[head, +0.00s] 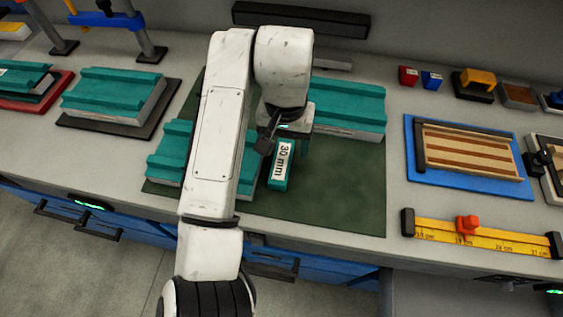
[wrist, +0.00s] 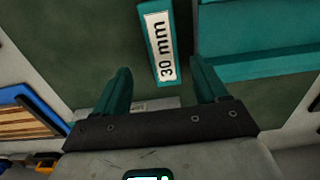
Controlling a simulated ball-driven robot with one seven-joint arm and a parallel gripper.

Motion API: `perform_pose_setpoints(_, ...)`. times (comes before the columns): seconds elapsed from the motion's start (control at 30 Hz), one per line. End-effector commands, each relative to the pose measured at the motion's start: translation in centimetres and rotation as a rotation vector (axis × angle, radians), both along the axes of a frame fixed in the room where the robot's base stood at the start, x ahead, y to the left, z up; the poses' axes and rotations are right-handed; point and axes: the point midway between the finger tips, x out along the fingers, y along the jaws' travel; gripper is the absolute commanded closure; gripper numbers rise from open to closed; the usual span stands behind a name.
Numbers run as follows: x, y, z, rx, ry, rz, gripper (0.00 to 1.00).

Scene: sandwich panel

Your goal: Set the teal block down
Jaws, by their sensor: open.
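The teal block (head: 281,166) with a white "30 mm" label appears to rest on the dark green mat (head: 330,190), near the edge of the right teal-topped panel. In the wrist view the block (wrist: 160,45) shows label up, its near end reaching between the finger lines. My gripper (head: 290,138) is above the block's far end and partly hidden by my arm. In the wrist view my gripper (wrist: 161,72) has its two teal fingers spread wide, with clear gaps on both sides of the block. Whether the block's underside fully touches the mat is hidden.
Teal-topped panels flank the block on the mat, one left (head: 170,158) and one right (head: 348,105). A blue tray (head: 413,150) with wooden strips and a yellow ruler (head: 485,238) lie to the right. The mat's front right is clear.

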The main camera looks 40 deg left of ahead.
Motion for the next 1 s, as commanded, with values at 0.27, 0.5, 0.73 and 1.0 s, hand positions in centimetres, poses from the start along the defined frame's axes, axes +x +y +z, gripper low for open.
perform_pose_setpoints(0.27,-0.9,0.2,-3.7,-0.003,0.002,0.002,0.28)
perform_pose_setpoints(0.5,-0.8,0.2,-5.0,-0.001,0.000,0.001,0.28)
perform_pose_setpoints(0.73,-0.8,0.2,-4.9,-0.001,0.000,0.000,0.35)
perform_pose_setpoints(1.0,-0.8,0.2,-4.9,-0.001,0.000,0.000,0.61)
